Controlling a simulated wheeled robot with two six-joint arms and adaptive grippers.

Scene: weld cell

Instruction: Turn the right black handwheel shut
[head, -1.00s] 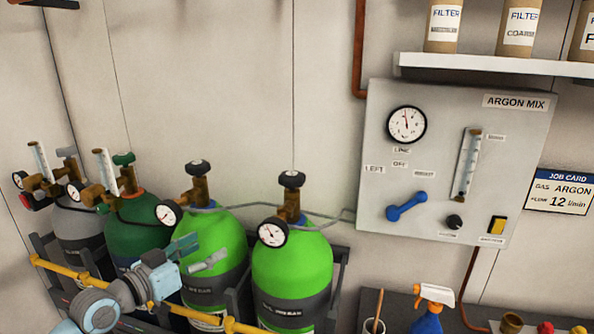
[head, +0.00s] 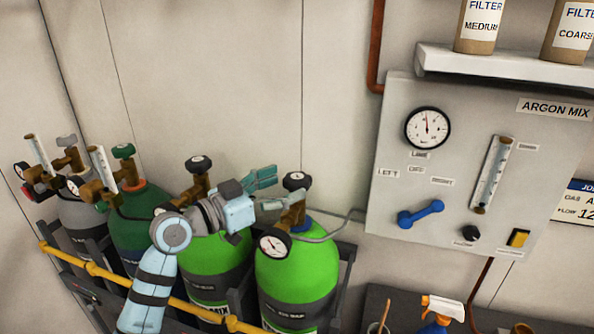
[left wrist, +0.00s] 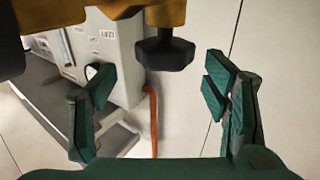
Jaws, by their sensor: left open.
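The right black handwheel (head: 296,181) sits on top of the brass valve of the right light-green cylinder (head: 297,270). In the left wrist view the black handwheel (left wrist: 164,53) shows near the top, on a brass stem, between the lines of the two fingers. My left gripper (head: 266,190) is open and empty, just left of this handwheel, its fingers pointing toward it. In the left wrist view my left gripper's fingers (left wrist: 160,92) stand wide apart, with no visible contact on the wheel. My right gripper is not in view.
Another black handwheel (head: 198,163) tops the left light-green cylinder, close behind my arm. A pressure gauge (head: 273,244) juts out below the right valve. A yellow rail (head: 110,276) runs in front. The argon panel (head: 390,215) hangs to the right.

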